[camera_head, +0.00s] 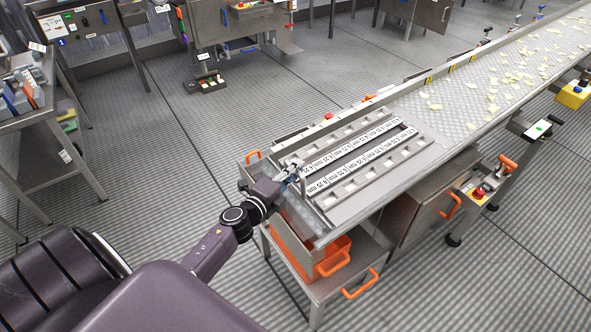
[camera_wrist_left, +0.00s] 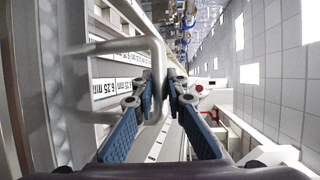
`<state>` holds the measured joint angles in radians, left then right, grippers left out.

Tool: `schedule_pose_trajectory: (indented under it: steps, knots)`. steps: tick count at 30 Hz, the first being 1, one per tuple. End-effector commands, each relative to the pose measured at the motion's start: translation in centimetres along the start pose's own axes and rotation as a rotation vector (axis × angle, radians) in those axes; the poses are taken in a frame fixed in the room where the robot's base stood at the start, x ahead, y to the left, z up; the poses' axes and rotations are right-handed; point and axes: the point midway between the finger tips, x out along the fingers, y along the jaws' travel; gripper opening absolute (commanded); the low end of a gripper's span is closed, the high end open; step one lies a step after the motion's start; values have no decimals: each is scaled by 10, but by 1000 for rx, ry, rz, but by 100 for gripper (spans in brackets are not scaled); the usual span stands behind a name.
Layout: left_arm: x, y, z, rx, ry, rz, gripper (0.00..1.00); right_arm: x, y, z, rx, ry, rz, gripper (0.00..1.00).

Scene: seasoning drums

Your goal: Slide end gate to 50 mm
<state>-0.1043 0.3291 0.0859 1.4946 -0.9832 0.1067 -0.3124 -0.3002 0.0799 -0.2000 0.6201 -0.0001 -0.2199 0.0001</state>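The end gate at the near end of the conveyor carries slotted grey bars and white label strips (camera_head: 350,158) with printed mm markings. Similar strips show at the left of the left wrist view (camera_wrist_left: 112,86), reading about "6.25 mm". A pale U-shaped handle (camera_wrist_left: 110,46) stands out from this assembly. My left gripper (camera_head: 293,178) reaches it from the left. In the left wrist view, its blue-padded fingers (camera_wrist_left: 161,92) converge with the handle's outer bar between their tips, and look shut on it. How far the gate is slid is not readable. My right gripper is not in view.
An orange bin (camera_head: 333,256) sits on a low stand below the conveyor end. The conveyor belt (camera_head: 455,100) carries pale flakes. A control box with a red button (camera_head: 481,191) stands at the right. A work table (camera_head: 45,115) is at the left. The floor between is clear.

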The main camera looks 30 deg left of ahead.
Motion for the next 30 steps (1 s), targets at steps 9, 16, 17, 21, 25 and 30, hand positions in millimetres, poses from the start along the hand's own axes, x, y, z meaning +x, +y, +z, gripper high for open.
schedule_pose_trajectory:
  steps: [9,16,17,21,25,30]
  knots:
    - [0,1,0,0,0,2,0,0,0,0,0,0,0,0]
    - [-2,-12,1,1,0,1,0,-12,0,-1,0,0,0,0]
    - [-3,-16,1,1,0,0,0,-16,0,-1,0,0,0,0]
    - [-6,-38,4,1,-1,-4,0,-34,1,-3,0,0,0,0]
    - [-8,-55,5,2,-1,-6,0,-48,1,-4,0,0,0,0]
    - [-9,-59,6,2,-2,-8,0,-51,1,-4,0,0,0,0]
